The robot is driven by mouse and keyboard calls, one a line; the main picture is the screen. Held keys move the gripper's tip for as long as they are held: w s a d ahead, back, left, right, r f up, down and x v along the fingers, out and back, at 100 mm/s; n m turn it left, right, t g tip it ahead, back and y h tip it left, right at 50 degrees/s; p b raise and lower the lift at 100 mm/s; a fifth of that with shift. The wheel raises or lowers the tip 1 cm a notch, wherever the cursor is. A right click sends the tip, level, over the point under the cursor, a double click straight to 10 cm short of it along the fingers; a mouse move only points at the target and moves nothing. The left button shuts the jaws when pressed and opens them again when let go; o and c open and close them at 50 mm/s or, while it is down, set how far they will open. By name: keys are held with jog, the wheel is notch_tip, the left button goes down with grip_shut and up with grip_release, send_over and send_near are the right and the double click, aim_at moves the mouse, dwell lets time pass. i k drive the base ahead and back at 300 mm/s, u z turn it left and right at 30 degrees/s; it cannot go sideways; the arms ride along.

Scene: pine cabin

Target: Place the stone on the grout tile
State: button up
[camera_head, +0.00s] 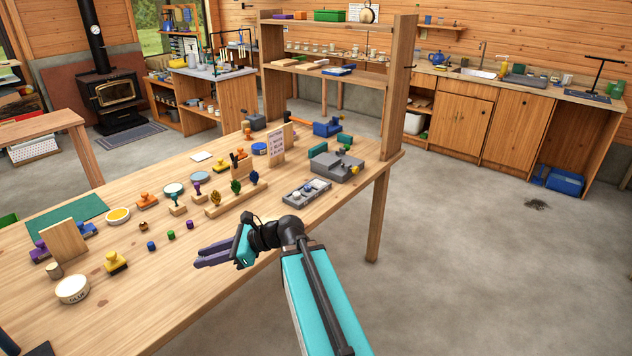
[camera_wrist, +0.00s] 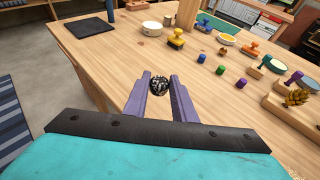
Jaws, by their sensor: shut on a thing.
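My gripper (camera_head: 212,254) is over the near edge of the wooden table; its purple fingers (camera_wrist: 161,97) are shut on a small dark stone with pale markings (camera_wrist: 158,85). The stone sits between the fingertips, and I cannot make it out in the head view. A flat dark slab (camera_wrist: 90,31) lies at the table's far left in the wrist view, and part of it shows at the lower left of the head view (camera_head: 12,342). A small white square (camera_head: 201,156) lies farther back. I cannot tell which of these, if either, is the grout tile.
A round white tub (camera_head: 73,289), a yellow stamp (camera_head: 115,262) and an upright wooden board (camera_head: 66,241) stand at the table's left. Small coloured pegs (camera_head: 171,235) stand beyond my gripper. A compartment tray (camera_head: 305,193) is to the right. Bare wood lies between tub and gripper.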

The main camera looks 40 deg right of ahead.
aim_at(318, 183)
jog(key=i, duration=0.85)
